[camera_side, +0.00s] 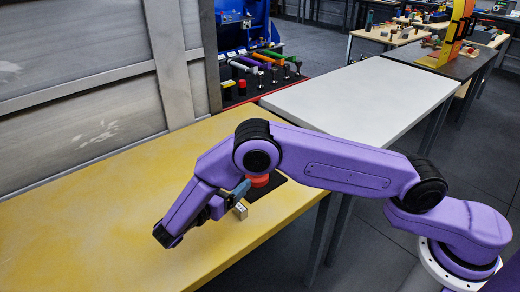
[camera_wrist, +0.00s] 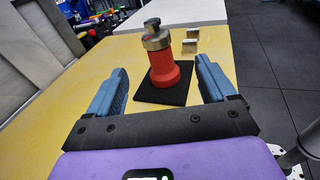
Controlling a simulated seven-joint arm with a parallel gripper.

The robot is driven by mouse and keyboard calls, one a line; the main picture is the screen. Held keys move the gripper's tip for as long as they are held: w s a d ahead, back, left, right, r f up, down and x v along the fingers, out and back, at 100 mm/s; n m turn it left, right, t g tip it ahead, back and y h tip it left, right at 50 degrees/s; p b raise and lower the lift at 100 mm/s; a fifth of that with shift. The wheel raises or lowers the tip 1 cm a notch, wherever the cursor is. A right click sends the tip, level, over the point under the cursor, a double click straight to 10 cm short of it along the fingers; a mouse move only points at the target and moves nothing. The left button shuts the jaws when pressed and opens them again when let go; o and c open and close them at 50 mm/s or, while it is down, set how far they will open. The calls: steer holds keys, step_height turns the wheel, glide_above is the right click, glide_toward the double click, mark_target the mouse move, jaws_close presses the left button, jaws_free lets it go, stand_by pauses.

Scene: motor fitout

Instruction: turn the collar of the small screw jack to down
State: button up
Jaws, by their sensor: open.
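The small screw jack (camera_wrist: 164,76) stands upright on a black square mat (camera_wrist: 150,95) in the wrist view. It has a red body and a grey metal collar (camera_wrist: 156,41) with a dark knob on top. In the side view, part of the red jack (camera_side: 258,181) shows behind my arm; its collar is hidden there. My gripper (camera_wrist: 162,73) is open, with blue-grey fingers spread to the left and right of the jack in the wrist view. No contact shows, and the jack seems to stand beyond the fingertips.
Small metal blocks (camera_wrist: 190,46) lie close to the jack, on its right in the wrist view. The yellow table (camera_side: 90,215) is otherwise mostly clear. A grey wall panel (camera_side: 95,80) borders it at left. A white table (camera_side: 360,95) adjoins behind, and tools lie on a dark surface beyond.

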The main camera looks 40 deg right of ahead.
steer(key=shift+h, duration=0.5)
steer(key=x, duration=1.1)
steer(key=w+f+x, duration=0.1)
steer(key=x, duration=0.5)
steer(key=shift+a, duration=0.15)
steer(key=shift+c, duration=0.3)
steer(key=shift+n+t, duration=0.3)
steer(key=c, duration=0.9)
